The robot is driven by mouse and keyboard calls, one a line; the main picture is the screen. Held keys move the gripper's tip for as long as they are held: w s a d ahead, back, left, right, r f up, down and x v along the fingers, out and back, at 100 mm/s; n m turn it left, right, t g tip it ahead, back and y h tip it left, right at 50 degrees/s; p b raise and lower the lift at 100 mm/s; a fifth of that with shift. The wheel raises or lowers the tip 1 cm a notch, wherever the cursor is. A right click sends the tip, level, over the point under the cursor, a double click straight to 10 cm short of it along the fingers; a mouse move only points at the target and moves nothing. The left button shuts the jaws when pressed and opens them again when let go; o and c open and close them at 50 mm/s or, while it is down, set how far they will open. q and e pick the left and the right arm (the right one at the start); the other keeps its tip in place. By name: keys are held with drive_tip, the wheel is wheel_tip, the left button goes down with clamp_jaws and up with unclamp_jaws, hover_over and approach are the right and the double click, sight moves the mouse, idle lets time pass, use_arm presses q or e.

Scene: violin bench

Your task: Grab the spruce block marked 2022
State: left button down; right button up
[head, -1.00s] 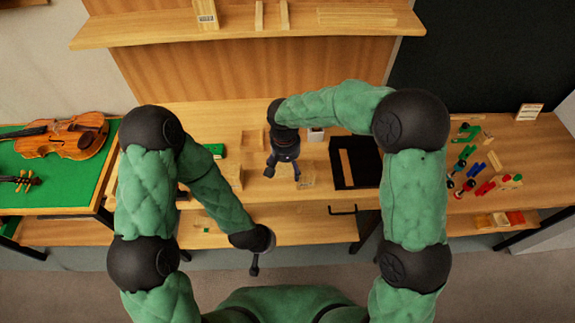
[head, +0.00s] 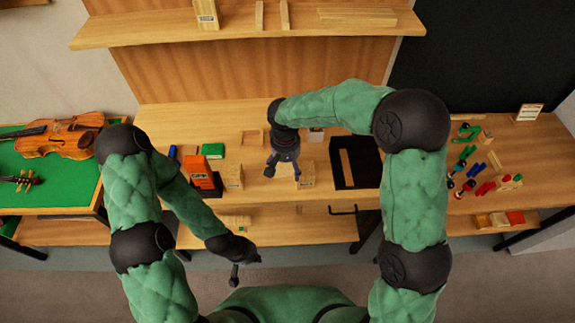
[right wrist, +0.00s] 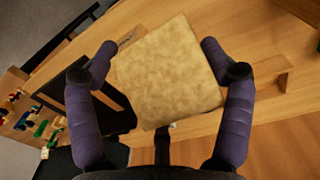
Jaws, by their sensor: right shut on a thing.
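A pale spruce block (right wrist: 167,75) sits between the two fingers of my right gripper (right wrist: 157,65), which is shut on it. A second pale block (head: 233,177) with small print stands to the left on the bench. My left gripper (head: 235,276) hangs low in front of the bench, away from the blocks; its jaws are too small to judge.
A black tray (head: 337,180) lies just right of the held block. A shelf (head: 240,28) with wood pieces runs above. A violin (head: 75,142) lies on the green-topped table.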

drive_tip(key=shift+r, duration=0.35)
drive_tip(key=shift+s+r, duration=0.2)
drive_tip(key=shift+r, duration=0.05)
drive_tip(key=s, duration=1.9)
drive_tip(key=shift+s+d, duration=0.3)
drive_tip(key=shift+f+g+p, duration=0.1)
drive_tip(key=shift+g+p, duration=3.9)
drive_tip(key=shift+p, duration=1.35)
